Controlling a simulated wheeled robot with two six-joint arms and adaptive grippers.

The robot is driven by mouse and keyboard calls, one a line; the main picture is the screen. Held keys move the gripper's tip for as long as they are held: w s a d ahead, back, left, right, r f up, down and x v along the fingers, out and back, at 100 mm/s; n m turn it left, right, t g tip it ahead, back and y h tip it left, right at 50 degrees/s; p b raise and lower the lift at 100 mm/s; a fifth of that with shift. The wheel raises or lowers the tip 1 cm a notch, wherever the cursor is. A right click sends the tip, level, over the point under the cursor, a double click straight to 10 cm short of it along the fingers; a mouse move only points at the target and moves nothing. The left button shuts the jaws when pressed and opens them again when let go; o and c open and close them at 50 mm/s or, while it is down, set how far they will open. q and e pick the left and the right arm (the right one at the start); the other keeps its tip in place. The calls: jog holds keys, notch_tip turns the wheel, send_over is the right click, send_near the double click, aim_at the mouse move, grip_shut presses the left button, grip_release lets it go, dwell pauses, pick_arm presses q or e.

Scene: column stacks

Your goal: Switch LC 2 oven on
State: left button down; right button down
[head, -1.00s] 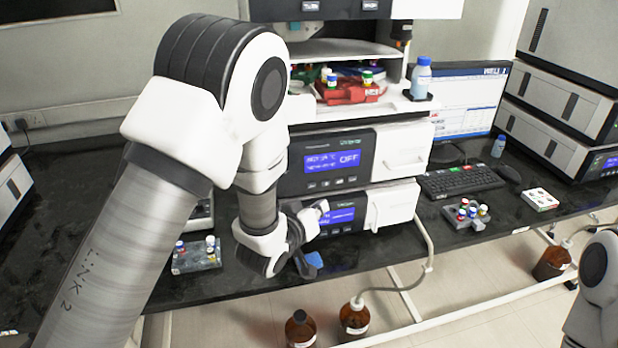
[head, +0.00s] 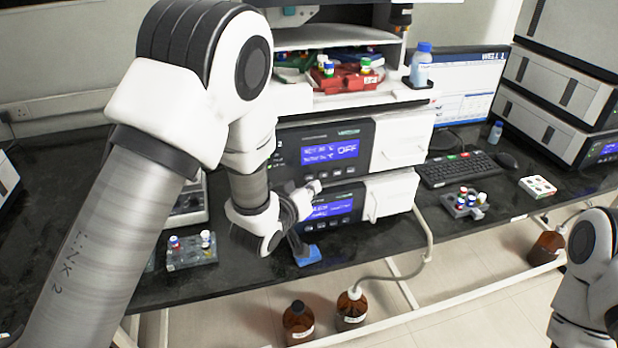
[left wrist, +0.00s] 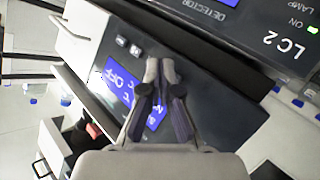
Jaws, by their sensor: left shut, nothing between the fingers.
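The LC 2 oven (head: 330,152) is the upper unit of the middle stack. Its blue display reads OFF, with a row of small buttons below. The left wrist view shows the oven's panel (left wrist: 125,85) turned, with OFF readable. My left gripper (head: 316,187) is shut and empty, just below the oven's button row and in front of the lower unit's top edge. In the left wrist view the left fingertips (left wrist: 160,66) are together close to the buttons, and I cannot tell if they touch. My right arm shows at the right edge, but its gripper is out of view.
The detector (left wrist: 285,45), labelled LC 2 with a green light, is the unit below the oven. A blue-capped bottle (head: 421,66) and a red vial rack (head: 343,83) stand above the oven. A keyboard (head: 457,170) lies right of the stack.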

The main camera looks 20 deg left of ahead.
dwell(0.8)
pick_arm(q)
jog(key=shift+w+a, duration=0.2)
jog(key=shift+w, duration=0.2)
jog(key=shift+w+a, duration=0.2)
jog(key=shift+w, duration=0.1)
dwell(0.5)
dwell(0.3)
jog(key=shift+s+d, duration=0.45)
jog(key=shift+s, duration=0.25)
jog(key=s+d, duration=0.2)
jog(key=s, duration=0.2)
jog(key=shift+s+d, duration=0.1)
jog(key=shift+d, duration=0.3)
dwell(0.4)
